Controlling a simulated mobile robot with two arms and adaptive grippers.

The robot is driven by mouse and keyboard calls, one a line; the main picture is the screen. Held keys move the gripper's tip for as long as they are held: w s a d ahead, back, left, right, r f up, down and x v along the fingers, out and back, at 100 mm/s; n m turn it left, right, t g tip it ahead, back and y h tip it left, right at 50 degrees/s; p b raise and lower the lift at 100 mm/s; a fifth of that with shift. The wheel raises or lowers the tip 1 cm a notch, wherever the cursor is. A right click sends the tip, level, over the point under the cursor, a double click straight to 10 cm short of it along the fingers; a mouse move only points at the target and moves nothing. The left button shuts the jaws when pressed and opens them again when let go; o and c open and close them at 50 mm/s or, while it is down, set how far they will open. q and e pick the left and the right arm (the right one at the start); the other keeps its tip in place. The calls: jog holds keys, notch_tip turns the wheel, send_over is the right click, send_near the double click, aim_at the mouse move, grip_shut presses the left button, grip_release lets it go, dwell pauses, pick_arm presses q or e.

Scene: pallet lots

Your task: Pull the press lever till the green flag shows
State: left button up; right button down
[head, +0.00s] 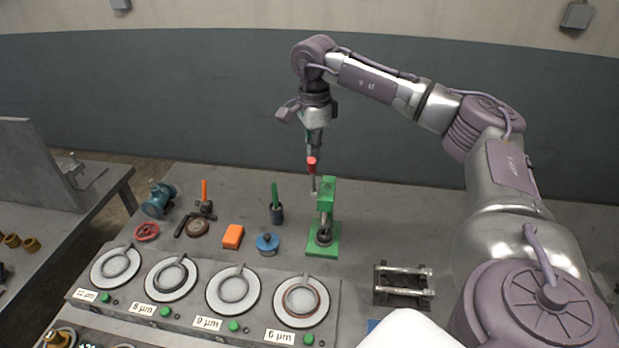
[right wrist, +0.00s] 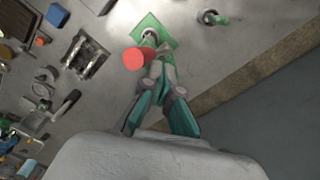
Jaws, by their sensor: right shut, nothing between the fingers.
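The green press (head: 328,203) stands on its green base plate on the bench, right of centre in the head view. Its lever is a thin grey rod standing up on the left of the column, tipped with a red knob (head: 311,163). In the right wrist view the red knob (right wrist: 134,58) lies just left of the fingertips. My right gripper (head: 313,150) points down just above the knob; it is shut with nothing between its teal fingers. I cannot tell whether the fingers touch the knob. I make out no separate green flag. My left gripper is not in view.
Left of the press are a pot with a green handle (head: 277,212), a blue round part (head: 267,244) and an orange block (head: 233,236). A rack with metal bars (head: 403,284) lies to the right. A panel of labelled round dishes (head: 232,290) fills the front.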

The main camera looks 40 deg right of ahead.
aim_at(311, 158)
jog(key=shift+s+a, duration=0.1)
dwell(0.6)
jog(key=shift+s+a+f, duration=0.15)
jog(key=shift+s+a, duration=0.4)
jog(key=shift+a, duration=0.05)
jog(key=shift+s+a+f+b, duration=0.25)
jog(key=shift+s+a+b, duration=0.05)
jog(key=shift+a+b, duration=0.15)
jog(key=shift+s+a, duration=0.2)
jog(key=shift+a, duration=0.05)
jog(key=shift+f, duration=0.1)
jog(key=shift+s+a+f+b, duration=0.35)
jog(key=shift+s+a+b, duration=0.15)
jog(key=shift+a, duration=0.15)
